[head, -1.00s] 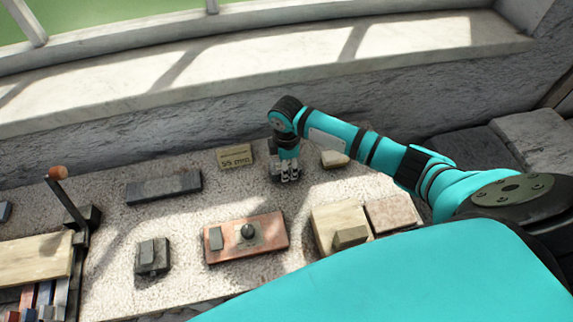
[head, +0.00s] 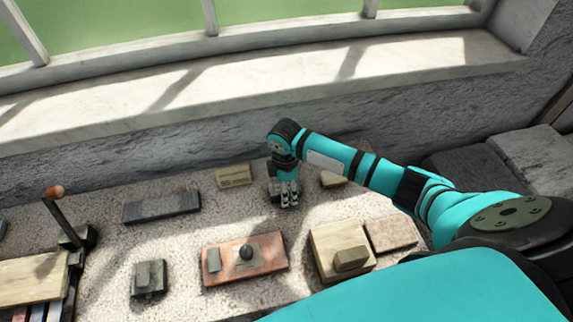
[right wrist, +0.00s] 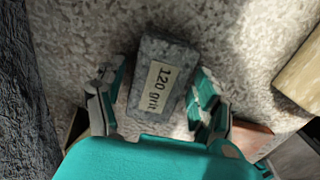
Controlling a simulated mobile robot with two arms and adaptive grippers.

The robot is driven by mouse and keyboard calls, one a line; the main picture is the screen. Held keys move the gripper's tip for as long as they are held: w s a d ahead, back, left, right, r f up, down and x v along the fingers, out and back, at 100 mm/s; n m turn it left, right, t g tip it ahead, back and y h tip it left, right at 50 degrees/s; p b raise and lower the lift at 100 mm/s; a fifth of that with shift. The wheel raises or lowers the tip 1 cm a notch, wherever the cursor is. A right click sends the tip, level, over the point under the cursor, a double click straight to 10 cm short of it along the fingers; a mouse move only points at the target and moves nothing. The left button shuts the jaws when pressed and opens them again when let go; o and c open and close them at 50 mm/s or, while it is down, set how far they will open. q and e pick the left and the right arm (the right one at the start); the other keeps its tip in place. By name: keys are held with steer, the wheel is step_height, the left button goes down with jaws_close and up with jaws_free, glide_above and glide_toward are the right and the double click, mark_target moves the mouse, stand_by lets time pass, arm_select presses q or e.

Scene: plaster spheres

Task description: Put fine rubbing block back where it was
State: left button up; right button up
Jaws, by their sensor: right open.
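My right gripper (right wrist: 155,98) is open, with one finger to each side of the block's near part and gaps between. In the head view my right gripper (head: 289,200) points down at the back of the bench, and the block is mostly hidden behind it. My left gripper is out of view.
A small lettered plaque (head: 234,177) and a dark oblong block (head: 161,207) lie left of the right gripper. A reddish board with a black knob (head: 220,275) and a pale block (head: 326,240) lie nearer. A rough wall rises behind.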

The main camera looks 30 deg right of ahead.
step_height(320, 180, up, 17)
steer(key=b, duration=0.2)
steer(key=shift+s, duration=0.35)
